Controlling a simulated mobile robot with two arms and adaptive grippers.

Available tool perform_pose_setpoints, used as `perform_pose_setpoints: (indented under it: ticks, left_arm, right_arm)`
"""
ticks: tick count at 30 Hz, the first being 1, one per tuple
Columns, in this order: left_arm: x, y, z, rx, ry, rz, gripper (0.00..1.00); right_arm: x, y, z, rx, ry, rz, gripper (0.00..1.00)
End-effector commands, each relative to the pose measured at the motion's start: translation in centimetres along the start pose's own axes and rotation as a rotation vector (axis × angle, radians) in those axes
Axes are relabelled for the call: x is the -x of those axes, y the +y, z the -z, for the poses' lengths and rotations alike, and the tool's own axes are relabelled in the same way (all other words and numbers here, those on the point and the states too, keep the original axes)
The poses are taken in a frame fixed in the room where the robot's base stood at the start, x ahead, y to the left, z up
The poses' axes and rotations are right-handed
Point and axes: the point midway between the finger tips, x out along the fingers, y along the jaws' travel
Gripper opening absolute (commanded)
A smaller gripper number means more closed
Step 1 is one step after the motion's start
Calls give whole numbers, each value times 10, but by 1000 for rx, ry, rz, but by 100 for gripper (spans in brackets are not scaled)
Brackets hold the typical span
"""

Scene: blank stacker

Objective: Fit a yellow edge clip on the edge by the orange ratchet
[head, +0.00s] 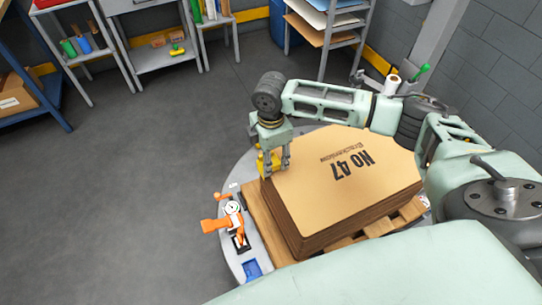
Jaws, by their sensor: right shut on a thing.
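My right gripper (274,158) points down at the left corner of a cardboard stack (320,185) marked "No 47". It is shut on a yellow edge clip (264,166), which shows at the stack's left edge, partly hidden by the fingers. I cannot tell whether the clip touches the cardboard. The orange ratchet (222,223) sits on the grey round platform to the left of the stack, a little nearer than the gripper. My left gripper is out of view.
The stack lies on a wooden pallet (262,222) on the round platform (232,263). A blue piece (252,270) lies at the platform's near edge. Shelves and benches line the back wall. The floor (130,190) at left is clear.

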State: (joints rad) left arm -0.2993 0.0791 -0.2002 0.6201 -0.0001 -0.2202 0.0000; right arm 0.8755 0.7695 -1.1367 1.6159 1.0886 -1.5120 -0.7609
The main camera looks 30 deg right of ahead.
Motion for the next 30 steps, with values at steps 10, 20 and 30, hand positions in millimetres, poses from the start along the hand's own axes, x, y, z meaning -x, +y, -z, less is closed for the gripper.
perform_pose_setpoints:
  ticks: [10,20,30]
  left_arm:
    - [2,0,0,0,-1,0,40]
    - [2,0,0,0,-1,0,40]
    - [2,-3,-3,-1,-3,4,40]
  right_arm:
    - [-3,0,0,0,0,0,21]
    - [-4,0,0,0,0,0,62]
    - [-3,0,0,0,0,0,65]
